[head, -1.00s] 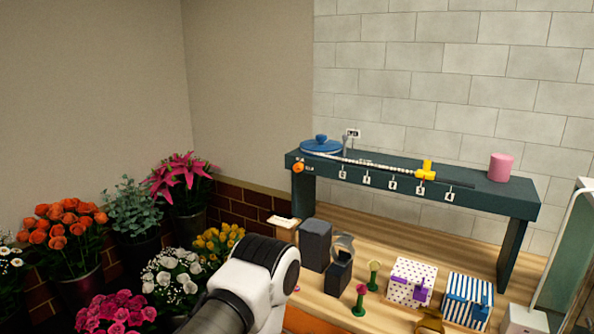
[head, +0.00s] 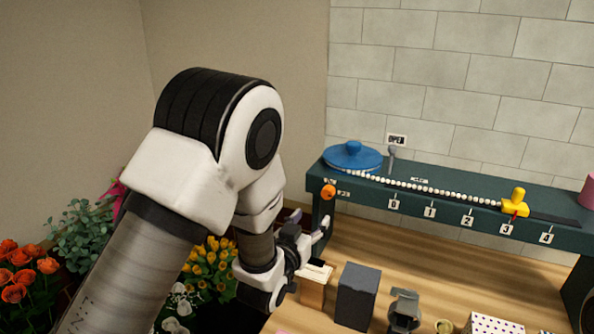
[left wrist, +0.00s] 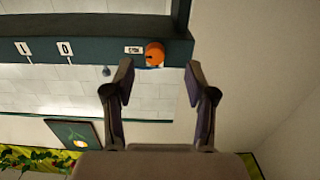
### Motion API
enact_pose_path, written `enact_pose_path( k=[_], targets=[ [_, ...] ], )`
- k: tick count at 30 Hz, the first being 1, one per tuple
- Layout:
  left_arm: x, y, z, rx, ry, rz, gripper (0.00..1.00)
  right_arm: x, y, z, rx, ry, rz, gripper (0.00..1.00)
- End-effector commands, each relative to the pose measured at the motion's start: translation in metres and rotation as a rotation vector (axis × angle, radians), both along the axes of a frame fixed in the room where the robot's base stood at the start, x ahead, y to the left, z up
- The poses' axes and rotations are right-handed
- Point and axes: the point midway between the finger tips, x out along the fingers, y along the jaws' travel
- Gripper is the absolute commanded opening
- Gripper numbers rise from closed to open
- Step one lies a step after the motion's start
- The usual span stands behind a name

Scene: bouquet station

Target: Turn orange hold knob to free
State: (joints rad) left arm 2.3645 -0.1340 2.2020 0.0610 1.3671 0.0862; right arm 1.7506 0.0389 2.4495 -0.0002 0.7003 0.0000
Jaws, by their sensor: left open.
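The orange knob (head: 328,191) sits on the front face of the dark green shelf (head: 380,200), near its left end. In the left wrist view the knob (left wrist: 154,54) shows just beyond the fingertips, roughly between them, with a small label beside it. My left gripper (head: 312,221) is open and empty, below and slightly left of the knob in the head view. In the left wrist view its two fingers (left wrist: 160,75) are spread apart, and no contact with the knob shows. My right gripper is not in view.
On the shelf are a blue lidded dish (head: 352,155), a white bead strand (head: 430,187) and a yellow slider (head: 514,202) near mark 3. Below stand a dark grey block (head: 357,296) and a wooden block (head: 313,290). Flowers are at left.

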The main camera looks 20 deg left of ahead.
Motion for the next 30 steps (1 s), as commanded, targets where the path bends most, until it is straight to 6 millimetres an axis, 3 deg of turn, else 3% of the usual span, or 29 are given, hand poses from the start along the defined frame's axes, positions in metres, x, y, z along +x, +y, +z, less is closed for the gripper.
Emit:
enact_pose_path(
  k=[1, 3, 15, 24, 25, 29, 30],
  targets=[
    [0.002, -0.002, 0.012, 0.001, -0.029, -0.004, 0.56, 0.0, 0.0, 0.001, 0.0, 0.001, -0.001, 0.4],
    [0.007, -0.003, 0.019, 0.0, -0.046, -0.005, 0.56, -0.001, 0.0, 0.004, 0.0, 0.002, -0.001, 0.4],
    [0.073, -0.004, 0.018, -0.001, -0.043, -0.004, 0.56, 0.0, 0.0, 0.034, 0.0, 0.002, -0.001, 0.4],
    [0.081, -0.005, 0.015, 0.0, -0.041, -0.004, 0.56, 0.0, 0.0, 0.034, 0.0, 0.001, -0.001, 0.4],
    [0.081, -0.005, 0.015, 0.0, -0.041, -0.004, 0.53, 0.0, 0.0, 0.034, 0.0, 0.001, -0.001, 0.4],
    [0.081, -0.005, 0.015, 0.0, -0.041, -0.005, 0.06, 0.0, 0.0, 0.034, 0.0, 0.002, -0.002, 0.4],
    [0.081, -0.005, 0.015, 0.0, -0.04, -0.005, 0.0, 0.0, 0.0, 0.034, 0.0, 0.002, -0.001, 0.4]
  ],
)
